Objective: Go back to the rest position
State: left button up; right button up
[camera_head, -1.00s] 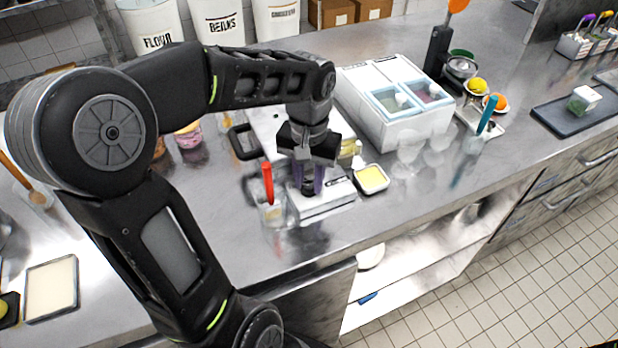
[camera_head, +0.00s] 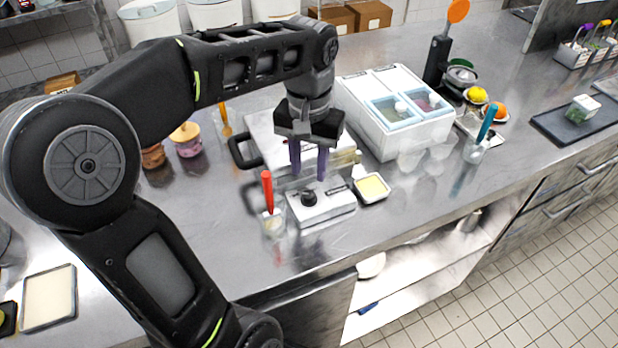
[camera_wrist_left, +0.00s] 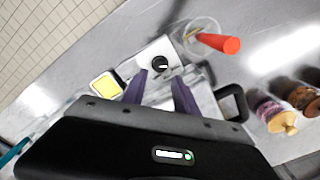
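My left gripper (camera_head: 309,172) hangs above the counter with its two purple fingers apart and nothing between them. Its fingers also show in the left wrist view (camera_wrist_left: 160,92). Below it is a white and silver appliance with a black knob (camera_head: 309,197); the knob shows clear of the fingers in the left wrist view (camera_wrist_left: 160,63). My left arm covers part of the counter's left side. My right gripper is in neither view.
A clear cup with a red-handled tool (camera_head: 268,193) stands left of the knob, and a small yellow dish (camera_head: 372,188) right of it. A white cold box (camera_head: 395,120) is behind. Jars (camera_head: 186,140) stand at the left. The steel counter's front strip (camera_head: 330,245) is bare.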

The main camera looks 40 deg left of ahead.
pick_arm(q)
jog(key=shift+r, duration=0.5)
